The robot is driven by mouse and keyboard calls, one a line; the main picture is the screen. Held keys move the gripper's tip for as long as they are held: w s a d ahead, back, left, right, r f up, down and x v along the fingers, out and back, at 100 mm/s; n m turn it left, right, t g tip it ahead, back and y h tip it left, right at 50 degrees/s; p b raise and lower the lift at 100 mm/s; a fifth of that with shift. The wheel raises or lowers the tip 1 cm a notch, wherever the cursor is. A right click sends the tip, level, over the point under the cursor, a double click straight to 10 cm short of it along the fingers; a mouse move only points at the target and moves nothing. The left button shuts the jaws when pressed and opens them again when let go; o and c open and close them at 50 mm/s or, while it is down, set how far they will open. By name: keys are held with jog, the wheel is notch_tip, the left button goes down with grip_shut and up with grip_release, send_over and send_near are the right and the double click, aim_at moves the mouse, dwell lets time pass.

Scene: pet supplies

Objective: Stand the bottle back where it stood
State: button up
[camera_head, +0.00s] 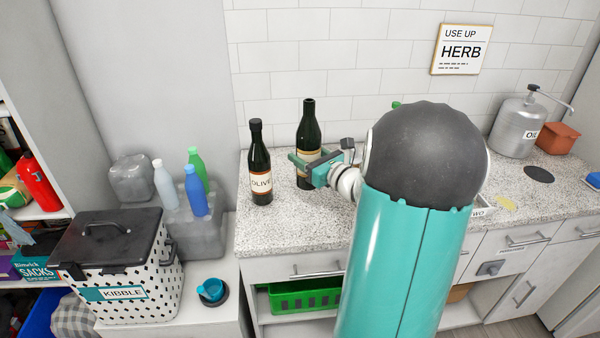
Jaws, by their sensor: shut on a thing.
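A dark green bottle with an uncapped neck (309,127) is upright at the left part of the speckled counter (262,222). My gripper (306,163), green and teal, is shut on its body from the right and covers part of its pale label. I cannot tell whether the bottle's base touches the counter or is slightly above it. A second dark bottle, with a black cap and a label reading OLIVE (261,168), stands on the counter to its left, apart from it.
A dark round disc (538,174) lies on the counter at the right, before a metal oil can (516,127) and an orange container (557,137). My arm hides the counter's middle. A spotted kibble bin (120,270) and plastic bottles (195,190) stand lower left.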

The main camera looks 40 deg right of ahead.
jog(key=shift+w+d+f, duration=0.4)
jog(key=shift+w+f, duration=0.5)
jog(key=shift+f, duration=0.65)
jog(key=shift+w+d+f, duration=0.35)
jog(key=shift+w+f, duration=0.55)
jog(key=shift+f, duration=0.6)
jog(key=shift+w+d+f, duration=0.4)
jog(key=shift+w+f, duration=0.5)
jog(key=shift+f, duration=0.65)
jog(key=shift+f, duration=0.1)
jog(key=o, duration=1.1)
jog(key=shift+f, duration=0.1)
